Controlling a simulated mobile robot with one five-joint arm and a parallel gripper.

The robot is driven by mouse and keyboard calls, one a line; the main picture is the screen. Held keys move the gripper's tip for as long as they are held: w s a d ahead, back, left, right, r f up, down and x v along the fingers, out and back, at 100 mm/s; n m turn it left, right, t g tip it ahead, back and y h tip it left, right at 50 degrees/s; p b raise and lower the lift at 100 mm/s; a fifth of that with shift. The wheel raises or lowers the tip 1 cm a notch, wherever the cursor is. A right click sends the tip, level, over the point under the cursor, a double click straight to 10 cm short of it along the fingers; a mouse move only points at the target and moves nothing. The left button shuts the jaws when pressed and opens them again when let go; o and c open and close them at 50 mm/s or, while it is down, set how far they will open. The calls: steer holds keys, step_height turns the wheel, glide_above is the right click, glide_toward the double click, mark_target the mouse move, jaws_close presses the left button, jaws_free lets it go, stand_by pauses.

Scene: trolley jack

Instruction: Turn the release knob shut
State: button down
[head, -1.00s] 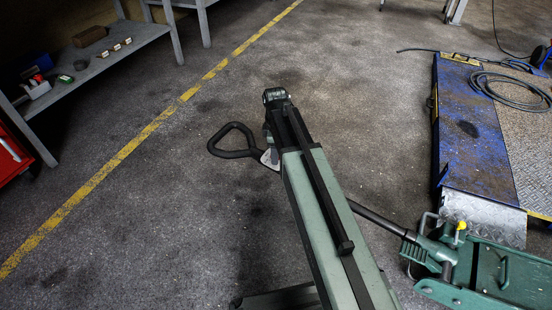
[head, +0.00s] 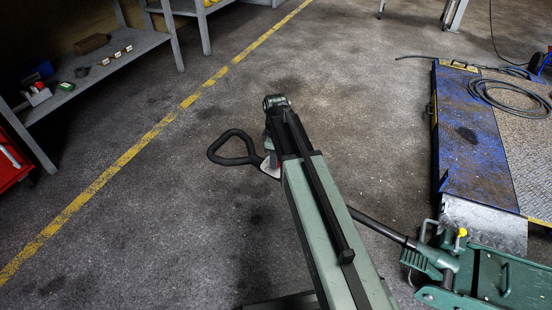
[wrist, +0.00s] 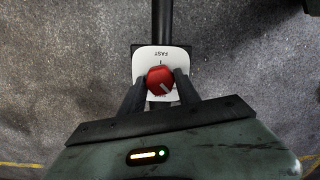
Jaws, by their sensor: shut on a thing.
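The red release knob (wrist: 159,79) sits on a white plate (wrist: 144,62) marked "FAST" in the wrist view. A white line on the knob points to the lower right. A short dark mark on the plate lies just above the knob. My gripper (wrist: 161,84) has its two dark fingers closed on the knob from the left and right. In the head view the jack handle's black loop (head: 226,159) shows left of my arm, and its black bar (head: 380,227) runs to the green trolley jack (head: 485,270) at lower right.
A blue ramp (head: 465,130) with a coiled hose (head: 510,98) lies at the right. A grey shelf (head: 110,66) with small items stands at upper left, beside a red cabinet (head: 10,160). The floor left of the handle is clear, crossed by a yellow line (head: 110,173).

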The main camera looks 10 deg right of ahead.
steer(key=m, duration=0.4)
steer(key=shift+d, duration=0.1)
steer(key=m+y, duration=0.1)
steer(key=m, duration=0.3)
steer(key=shift+w+d+m+g, duration=0.1)
steer(key=shift+m+g, duration=0.2)
steer(key=shift+g, duration=0.1)
steer(key=c, duration=0.9)
jaws_free()
steer(key=shift+o, duration=0.2)
steer(key=r+p, duration=0.8)
steer(key=shift+w+d, duration=0.1)
steer(key=shift+d, duration=0.15)
